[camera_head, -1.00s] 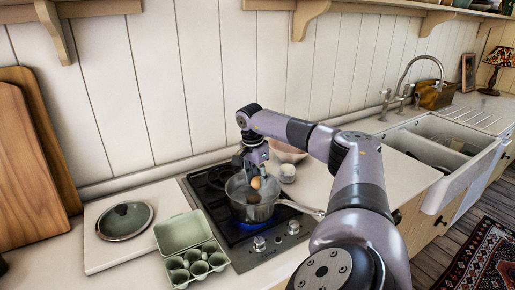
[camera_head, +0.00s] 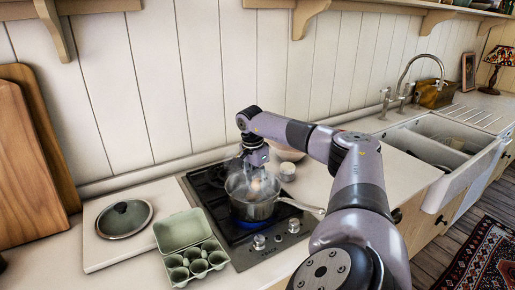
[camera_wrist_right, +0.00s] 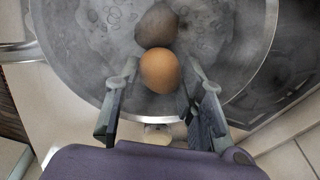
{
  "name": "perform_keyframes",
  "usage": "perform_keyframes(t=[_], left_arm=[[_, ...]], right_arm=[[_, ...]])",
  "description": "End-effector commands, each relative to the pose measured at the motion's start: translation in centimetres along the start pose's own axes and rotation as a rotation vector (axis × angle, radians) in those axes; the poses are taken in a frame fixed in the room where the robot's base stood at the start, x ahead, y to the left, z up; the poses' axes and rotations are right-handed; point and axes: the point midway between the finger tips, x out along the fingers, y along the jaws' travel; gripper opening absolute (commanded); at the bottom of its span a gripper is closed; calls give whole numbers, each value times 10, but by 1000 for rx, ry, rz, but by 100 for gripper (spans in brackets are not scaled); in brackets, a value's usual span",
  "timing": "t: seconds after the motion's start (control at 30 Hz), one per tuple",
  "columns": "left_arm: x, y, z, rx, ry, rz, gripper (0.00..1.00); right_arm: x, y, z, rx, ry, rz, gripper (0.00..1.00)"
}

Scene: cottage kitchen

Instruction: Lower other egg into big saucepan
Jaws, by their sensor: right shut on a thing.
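The big saucepan (camera_head: 252,211) stands on the stove, with its handle toward the right and steam over its bubbling water. My right gripper (camera_head: 256,173) reaches down into its mouth. In the right wrist view the gripper (camera_wrist_right: 161,72) is shut on an orange-brown egg (camera_wrist_right: 160,70), with a finger on each side. The egg is at the pan's near inside edge; steam hides whether it touches the water. A darker rounded shape (camera_wrist_right: 157,24) shows in the pan beside it, looking like another egg in the water. My left gripper is not in view.
A green egg carton (camera_head: 185,242), open, sits left of the stove (camera_head: 262,251). A glass lid (camera_head: 124,220) lies on a white board (camera_head: 97,255). A pale bowl (camera_head: 288,153) and a small white pot (camera_head: 288,172) stand behind the pan. The sink is at the right.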

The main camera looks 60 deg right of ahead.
Motion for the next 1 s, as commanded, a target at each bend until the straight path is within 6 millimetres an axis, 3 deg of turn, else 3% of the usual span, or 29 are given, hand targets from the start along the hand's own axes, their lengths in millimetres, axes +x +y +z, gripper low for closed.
perform_keyframes(t=[0.9,0.93,1.0], left_arm=[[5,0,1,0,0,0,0],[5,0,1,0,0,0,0],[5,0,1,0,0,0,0]], right_arm=[[10,0,1,0,0,0,25],[10,0,1,0,0,0,38],[10,0,1,0,0,0,43]])
